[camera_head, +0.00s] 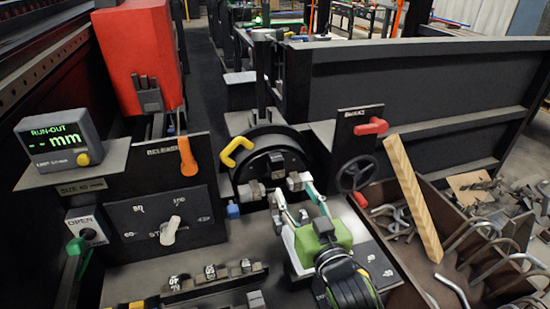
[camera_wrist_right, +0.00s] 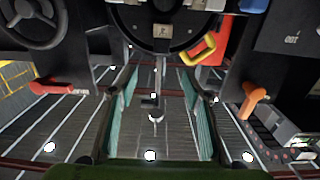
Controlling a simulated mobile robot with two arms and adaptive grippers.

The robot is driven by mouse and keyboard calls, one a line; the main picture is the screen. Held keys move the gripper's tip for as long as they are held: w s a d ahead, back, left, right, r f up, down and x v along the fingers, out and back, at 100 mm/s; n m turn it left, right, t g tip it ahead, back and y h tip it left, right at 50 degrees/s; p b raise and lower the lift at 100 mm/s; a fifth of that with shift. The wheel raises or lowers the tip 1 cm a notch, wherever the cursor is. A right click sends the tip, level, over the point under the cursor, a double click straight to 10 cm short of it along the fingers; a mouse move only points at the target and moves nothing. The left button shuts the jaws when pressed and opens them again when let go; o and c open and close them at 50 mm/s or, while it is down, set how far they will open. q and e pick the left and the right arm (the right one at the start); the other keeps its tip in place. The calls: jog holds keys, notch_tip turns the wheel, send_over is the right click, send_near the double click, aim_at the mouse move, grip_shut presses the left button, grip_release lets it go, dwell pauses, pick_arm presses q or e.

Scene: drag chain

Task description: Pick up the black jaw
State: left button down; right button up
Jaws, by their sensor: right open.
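A round black chuck (camera_head: 245,178) stands upright in the middle of the head view, with a yellow handle (camera_head: 236,151) at its upper left. Small grey and dark jaw blocks show on its face; I cannot tell for sure which is the black jaw. In the right wrist view the chuck (camera_wrist_right: 128,18) is at the top edge. My right gripper (camera_head: 292,188) is in front of the lower part of the chuck. Its teal fingers are apart and nothing is held between them; they also show in the right wrist view (camera_wrist_right: 160,80). My left gripper is out of view.
A rack (camera_head: 215,292) with several numbered blocks lies at lower left. An orange lever (camera_head: 187,157) and a dial panel (camera_head: 130,218) stand left. A handwheel (camera_head: 356,174) and red lever (camera_head: 371,127) stand right. A bin with metal hooks and a wooden bar (camera_head: 412,195) is further right.

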aim_at(278, 161)
jog(key=x, duration=0.3)
jog(key=p+x, duration=0.1)
jog(key=x, duration=0.3)
jog(key=r+x, duration=0.1)
jog(key=x, duration=0.2)
jog(key=shift+w+a+r, duration=0.1)
jog(key=shift+w+a, duration=0.15)
jog(key=x, duration=0.3)
jog(key=shift+f+p, duration=0.25)
jog(key=shift+p, duration=0.1)
jog(key=shift+w+a, duration=0.1)
jog(key=shift+w, duration=0.15)
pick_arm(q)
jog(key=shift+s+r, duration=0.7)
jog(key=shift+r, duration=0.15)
pick_arm(e)
grip_shut()
